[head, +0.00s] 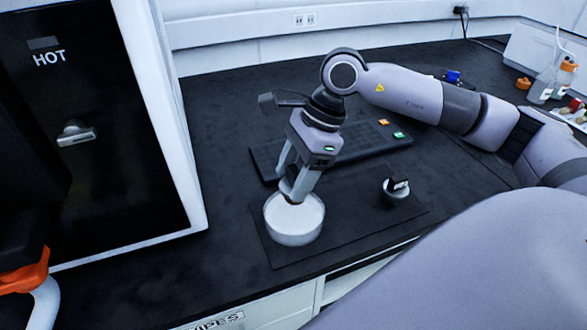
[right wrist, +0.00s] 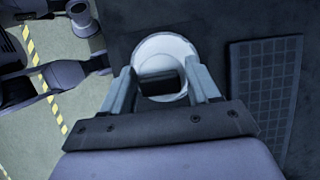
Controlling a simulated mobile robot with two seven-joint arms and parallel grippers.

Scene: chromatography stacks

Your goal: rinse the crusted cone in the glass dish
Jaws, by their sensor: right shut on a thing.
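The round dish (head: 294,232), pale and full of whitish contents, stands on a dark mat (head: 348,232). It also shows in the right wrist view (right wrist: 147,48) beyond my fingers. My right gripper (head: 294,192) points down into the dish, shut on a small brownish piece (head: 291,188), which looks like the crusted cone. The piece's lower end is at or in the dish's contents; its exact depth is hidden. In the right wrist view a dark shape (right wrist: 160,86) shows between the fingers (right wrist: 163,92).
A small dark-topped container (head: 397,192) stands on the mat, right of the dish. A long dark gridded rack (head: 335,148) lies behind. A cabinet marked HOT (head: 90,130) stands at left. Bottles (head: 552,82) stand at far right. The bench's front edge is close.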

